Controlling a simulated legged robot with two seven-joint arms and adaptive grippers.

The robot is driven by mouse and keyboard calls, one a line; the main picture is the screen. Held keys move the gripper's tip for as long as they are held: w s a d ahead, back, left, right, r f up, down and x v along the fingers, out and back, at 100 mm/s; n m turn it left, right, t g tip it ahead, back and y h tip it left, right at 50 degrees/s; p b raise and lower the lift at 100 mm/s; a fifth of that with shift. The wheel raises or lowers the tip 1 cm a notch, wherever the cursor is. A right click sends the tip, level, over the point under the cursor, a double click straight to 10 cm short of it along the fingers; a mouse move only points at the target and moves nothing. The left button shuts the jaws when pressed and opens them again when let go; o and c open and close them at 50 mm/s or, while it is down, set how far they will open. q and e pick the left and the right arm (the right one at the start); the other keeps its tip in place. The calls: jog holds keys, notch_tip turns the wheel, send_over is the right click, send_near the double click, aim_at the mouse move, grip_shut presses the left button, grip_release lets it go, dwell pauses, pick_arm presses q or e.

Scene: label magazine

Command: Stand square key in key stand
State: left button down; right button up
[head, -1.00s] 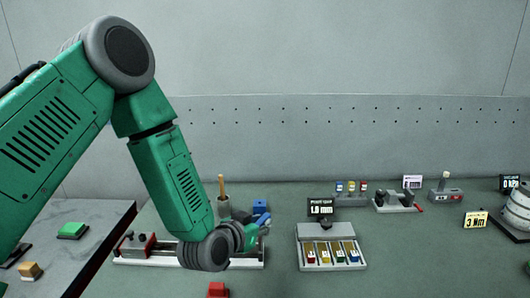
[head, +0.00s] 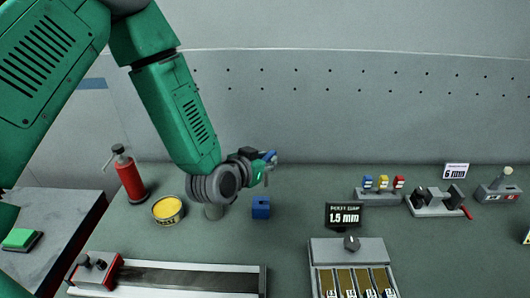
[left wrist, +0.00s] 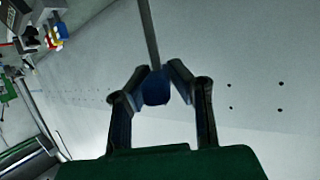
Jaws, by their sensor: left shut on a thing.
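My left gripper (head: 264,168) is shut on the blue handle (left wrist: 156,88) of a key in the left wrist view. A straight grey shank (left wrist: 149,35) runs from the handle past the fingertips. In the head view the blue handle (head: 269,156) shows at the gripper, held above the bench; I cannot make out whether the shank is square. A small blue block (head: 261,207) stands on the bench just below the gripper, apart from it. It may be the key stand; any hole in it is too small to tell. My right gripper is not in view.
A long rail fixture (head: 190,280) lies in front. A tray of labels with a display (head: 343,217) stands right. Bench between is clear.

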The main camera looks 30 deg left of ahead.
aim_at(265, 177)
pick_arm(q)
jog(key=shift+s+a, duration=0.1)
jog(key=shift+a, duration=0.2)
notch_tip(265, 177, down, 6)
jog(key=b, duration=0.4)
jog(key=shift+r, duration=0.15)
jog(key=shift+d, duration=0.2)
jog(key=shift+a+f, duration=0.25)
jog(key=shift+a, duration=0.55)
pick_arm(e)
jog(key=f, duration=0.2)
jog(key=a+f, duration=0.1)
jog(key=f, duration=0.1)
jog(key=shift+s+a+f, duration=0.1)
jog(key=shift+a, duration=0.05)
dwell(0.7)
